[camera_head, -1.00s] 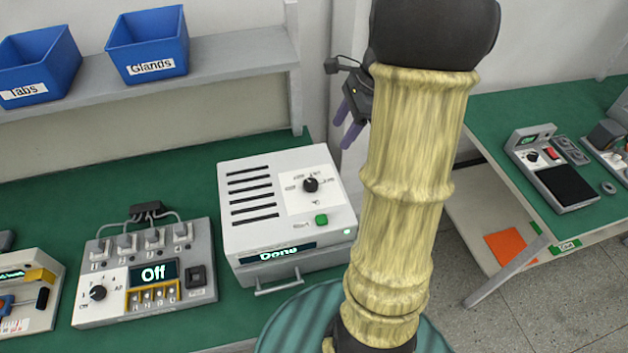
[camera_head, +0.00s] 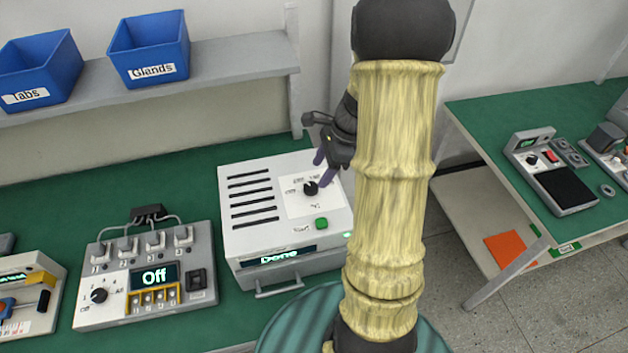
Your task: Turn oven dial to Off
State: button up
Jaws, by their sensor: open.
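The oven (camera_head: 250,235) is a white box on the green bench, with dark vent slots, a front handle and a display that reads "Done". Its black dial (camera_head: 311,188) sits on a white panel on the top, with small temperature marks around it. The green Start button (camera_head: 321,223) is just in front of the dial. My gripper (camera_head: 323,170) is open, with its purple fingers just behind and to the right of the dial. One finger looks very close to the dial; I cannot tell whether it touches. My arm hides the oven's right edge.
Blue bins (camera_head: 150,50) sit on the shelf (camera_head: 240,65) above. A second green bench (camera_head: 490,130) with devices stands at right.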

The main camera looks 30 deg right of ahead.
aim_at(311, 187)
jog(key=x, duration=0.5)
jog(key=shift+w+a+f, duration=0.1)
jog(key=shift+a+f, duration=0.05)
jog(key=shift+f, duration=0.2)
jog(key=c, duration=1)
